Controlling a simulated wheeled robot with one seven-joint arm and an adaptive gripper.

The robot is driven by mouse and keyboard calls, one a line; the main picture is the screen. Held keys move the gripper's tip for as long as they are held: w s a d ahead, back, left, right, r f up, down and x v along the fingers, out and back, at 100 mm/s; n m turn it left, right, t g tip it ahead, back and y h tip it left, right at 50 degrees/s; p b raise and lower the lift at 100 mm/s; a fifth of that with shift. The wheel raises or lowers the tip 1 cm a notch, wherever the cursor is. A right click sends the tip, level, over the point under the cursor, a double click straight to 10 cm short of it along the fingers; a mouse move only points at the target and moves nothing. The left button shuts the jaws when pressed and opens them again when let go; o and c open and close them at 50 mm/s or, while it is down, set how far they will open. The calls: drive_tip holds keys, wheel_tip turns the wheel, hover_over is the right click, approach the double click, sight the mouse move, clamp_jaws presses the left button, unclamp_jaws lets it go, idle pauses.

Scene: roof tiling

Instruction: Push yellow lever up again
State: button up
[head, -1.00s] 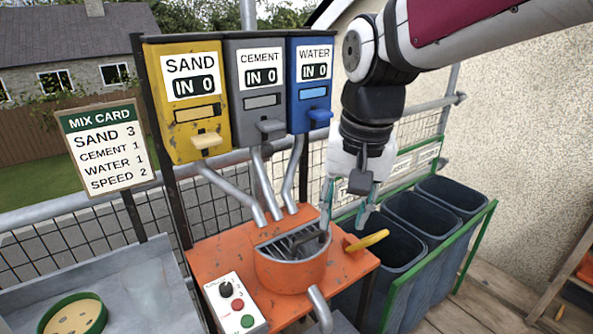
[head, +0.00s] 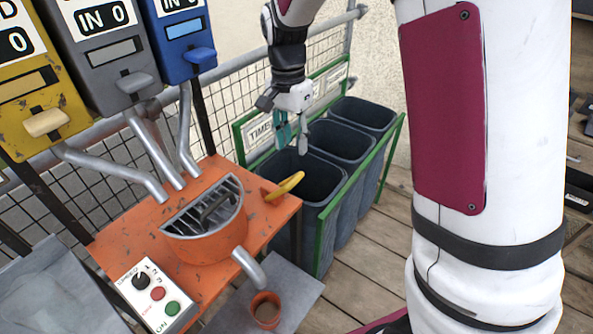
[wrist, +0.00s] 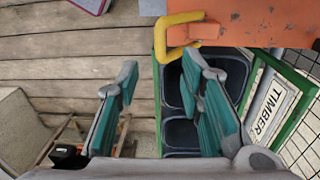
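The yellow lever (head: 285,186) sticks out from the right side of the orange mixer (head: 205,235), tilted up a little toward its outer end in the head view. In the wrist view the yellow lever (wrist: 180,32) shows as a bent bar at the top, beside the orange mixer top (wrist: 250,20). My gripper (head: 290,137) hangs over the bins, behind and above the lever, apart from it. In the wrist view my gripper (wrist: 160,85) has its two teal-padded fingers wide apart with nothing between them.
Dark bins (head: 335,145) in a green frame (head: 325,240) stand right of the mixer. A pot (head: 266,309) sits under the spout. A control box (head: 150,295) is at the mixer's front. Sand, cement and water dispensers (head: 105,45) hang at upper left.

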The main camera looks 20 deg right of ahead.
sight(295, 178)
drive_tip(key=f, duration=1)
drive_tip(key=shift+s+f, duration=0.25)
drive_tip(key=shift+s, duration=0.05)
drive_tip(key=shift+c, duration=0.6)
